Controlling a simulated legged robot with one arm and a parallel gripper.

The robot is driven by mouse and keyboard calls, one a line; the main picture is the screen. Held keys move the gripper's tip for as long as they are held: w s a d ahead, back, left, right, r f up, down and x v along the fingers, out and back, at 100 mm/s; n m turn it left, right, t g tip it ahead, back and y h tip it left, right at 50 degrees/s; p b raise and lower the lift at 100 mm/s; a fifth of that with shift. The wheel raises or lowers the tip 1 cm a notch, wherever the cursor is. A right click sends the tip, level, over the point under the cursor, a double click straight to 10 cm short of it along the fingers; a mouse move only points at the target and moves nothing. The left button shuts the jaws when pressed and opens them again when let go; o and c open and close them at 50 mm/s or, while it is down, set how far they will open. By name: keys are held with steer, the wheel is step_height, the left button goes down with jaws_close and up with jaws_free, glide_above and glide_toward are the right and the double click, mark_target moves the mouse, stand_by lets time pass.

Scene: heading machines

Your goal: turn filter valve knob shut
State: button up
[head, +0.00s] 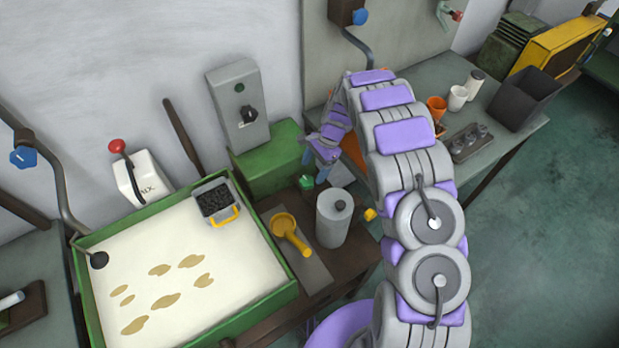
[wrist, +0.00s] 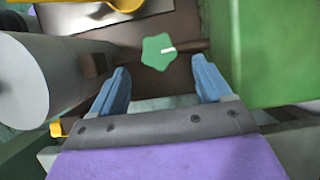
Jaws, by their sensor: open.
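A green star-shaped knob (wrist: 159,52) with a white mark pointing right sits ahead of my gripper in the wrist view, between the lines of the two fingers. It also shows in the head view as a small green piece (head: 306,182) beside the grey cylinder. My gripper (wrist: 161,72) is open, with its blue fingers apart and nothing between them. In the head view my gripper (head: 314,167) hangs over the brown bench, just above the knob. The fingers look short of the knob and not touching it.
A grey cylinder (head: 333,220) stands close left of the fingers in the wrist view, and a green block (head: 268,158) close right. A yellow scoop (head: 288,230) lies on the bench. A green-rimmed sand tray (head: 240,312) is at left; cups and a dark bin (head: 525,97) are at right.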

mark_target(309, 179)
steer(key=x, duration=0.4)
steer(key=shift+a+f, duration=0.2)
steer(key=shift+f, duration=0.1)
steer(key=shift+d, duration=0.1)
steer(key=c, duration=1)
steer(key=shift+r, duration=0.15)
steer(key=shift+c, duration=0.2)
